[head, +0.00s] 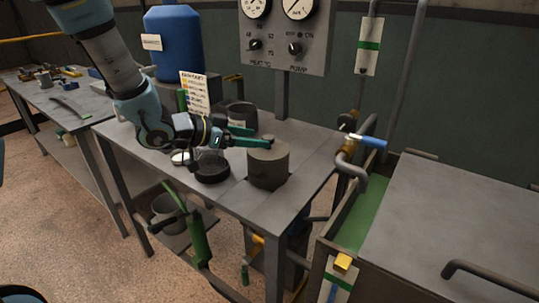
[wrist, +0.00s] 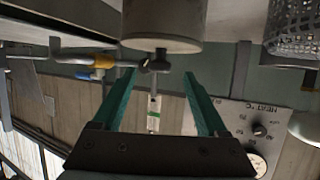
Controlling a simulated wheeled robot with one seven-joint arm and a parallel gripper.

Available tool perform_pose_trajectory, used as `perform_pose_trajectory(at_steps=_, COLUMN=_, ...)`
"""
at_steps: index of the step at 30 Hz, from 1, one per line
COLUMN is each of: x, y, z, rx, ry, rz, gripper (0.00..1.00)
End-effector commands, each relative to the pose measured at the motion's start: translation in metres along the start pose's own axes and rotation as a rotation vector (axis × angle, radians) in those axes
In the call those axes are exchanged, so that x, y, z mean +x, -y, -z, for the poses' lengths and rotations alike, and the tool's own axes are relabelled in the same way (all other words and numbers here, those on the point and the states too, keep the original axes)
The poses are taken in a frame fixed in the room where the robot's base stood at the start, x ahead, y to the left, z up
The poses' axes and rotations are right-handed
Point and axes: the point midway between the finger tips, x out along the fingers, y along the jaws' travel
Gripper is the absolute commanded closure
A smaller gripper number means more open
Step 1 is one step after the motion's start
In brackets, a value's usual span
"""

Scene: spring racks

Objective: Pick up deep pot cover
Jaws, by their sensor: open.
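The deep pot (head: 268,170) is a grey cylinder standing on the metal table, with its flat grey cover (head: 278,149) on top. The cover has a small knob at its centre. In the wrist view, which is upside down, the cover (wrist: 160,46) shows at the top with the knob (wrist: 160,62) pointing down the picture. My gripper (head: 266,143) is at the cover's left side, level with the knob. In the wrist view my gripper (wrist: 160,76) is open and empty, with the knob in line with the gap between its teal fingers. Contact cannot be told.
A gauge panel (head: 285,35) rises behind. A blue-handled valve (head: 370,141) is right. The table's right end is clear.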

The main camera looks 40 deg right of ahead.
Motion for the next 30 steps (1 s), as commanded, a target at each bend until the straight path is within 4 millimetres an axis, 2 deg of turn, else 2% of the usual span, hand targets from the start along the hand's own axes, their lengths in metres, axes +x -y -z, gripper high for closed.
perform_pose_trajectory(at_steps=12, x=0.049, y=-0.001, z=0.001, rx=0.000, ry=0.001, rz=0.000, gripper=0.24)
perform_pose_trajectory(at_steps=21, x=0.053, y=-0.001, z=0.000, rx=0.001, ry=0.001, rz=0.001, gripper=0.25)
perform_pose_trajectory(at_steps=30, x=0.053, y=-0.001, z=0.000, rx=0.001, ry=0.000, rz=0.001, gripper=0.59)
